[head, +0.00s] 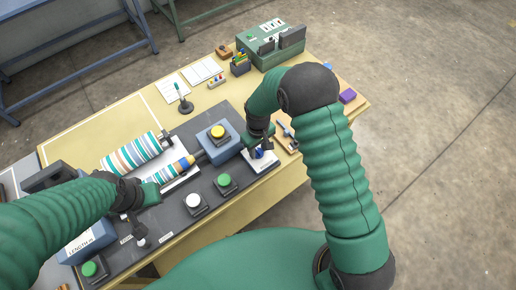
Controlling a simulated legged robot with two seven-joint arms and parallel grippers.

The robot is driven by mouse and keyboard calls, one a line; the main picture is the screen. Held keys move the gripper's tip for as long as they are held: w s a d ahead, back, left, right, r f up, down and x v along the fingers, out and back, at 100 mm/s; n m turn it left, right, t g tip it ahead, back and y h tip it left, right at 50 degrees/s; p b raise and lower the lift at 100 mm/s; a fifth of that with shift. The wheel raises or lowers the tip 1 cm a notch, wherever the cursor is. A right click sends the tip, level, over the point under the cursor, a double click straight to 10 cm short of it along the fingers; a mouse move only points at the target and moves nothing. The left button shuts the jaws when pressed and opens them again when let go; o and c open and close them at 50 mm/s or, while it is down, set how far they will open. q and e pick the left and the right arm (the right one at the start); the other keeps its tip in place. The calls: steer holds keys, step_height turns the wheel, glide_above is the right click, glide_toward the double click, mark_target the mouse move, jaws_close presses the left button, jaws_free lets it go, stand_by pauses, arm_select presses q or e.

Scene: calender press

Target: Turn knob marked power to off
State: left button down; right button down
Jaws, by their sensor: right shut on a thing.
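The power knob looks like the small dark-blue knob (259,154) on a white plate (262,163) at the right end of the dark press panel. Its marking is too small to read. My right gripper (261,149) reaches down over it from above and is shut on it, hiding most of the knob. My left gripper (140,238) hangs low over the front left of the panel, apart from the knob. Its fingers are small and dark, and I cannot tell whether they are open.
The panel carries striped rollers (135,153), a blue box with a yellow button (218,132), a white button (193,202) and green buttons (224,181). The yellow table (120,114) is clear at back left.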

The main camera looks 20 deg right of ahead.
mark_target(258, 150)
steer(key=c, duration=1.2)
jaws_free()
steer(key=shift+w+r, duration=0.1)
steer(key=shift+w, duration=0.15)
steer(key=o, duration=0.3)
steer(key=shift+s, duration=0.1)
step_height(258, 150, up, 17)
steer(key=b, duration=0.1)
steer(key=shift+f+b, duration=0.2)
steer(key=shift+b, duration=0.15)
steer(key=s+d+f+m+t, duration=0.1)
steer(key=s+d+m, duration=0.1)
steer(key=s, duration=0.5)
steer(key=s+d+f+m+t, duration=0.1)
steer(key=s+d+m, duration=0.1)
steer(key=s, duration=0.6)
steer(key=shift+d+t, duration=0.3)
steer(key=shift+d, duration=0.4)
